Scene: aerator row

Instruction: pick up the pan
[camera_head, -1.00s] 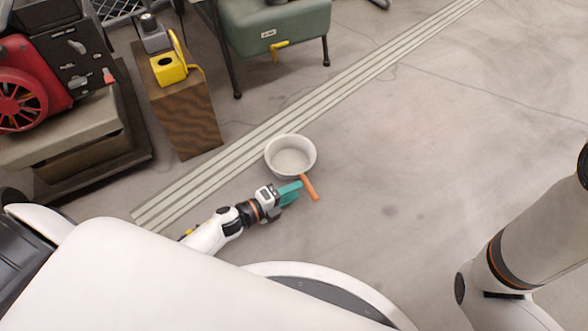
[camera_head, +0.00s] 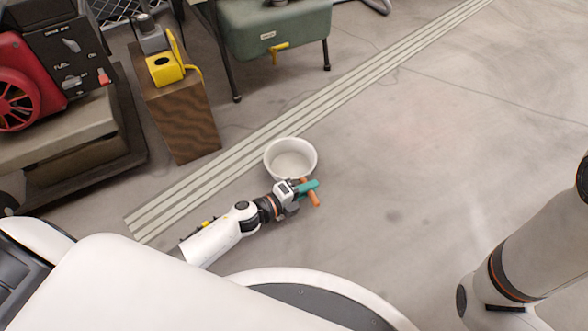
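The pan (camera_head: 290,159) is a round white pan with an orange handle (camera_head: 314,199), resting on the concrete floor near the middle of the view. Its handle points down and to the right. My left gripper (camera_head: 308,189) has teal fingers that lie across the handle, with orange showing above and below them. The fingers hide the middle of the handle, and I cannot tell whether they are closed on it. My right arm shows at the right edge, but its gripper is out of view.
Pale floor strips (camera_head: 250,143) run diagonally behind the pan. A wooden block (camera_head: 184,123) with a yellow device (camera_head: 165,69) stands at upper left, beside a red machine (camera_head: 18,85). A green tank on legs (camera_head: 272,28) is at the top. Floor to the right is clear.

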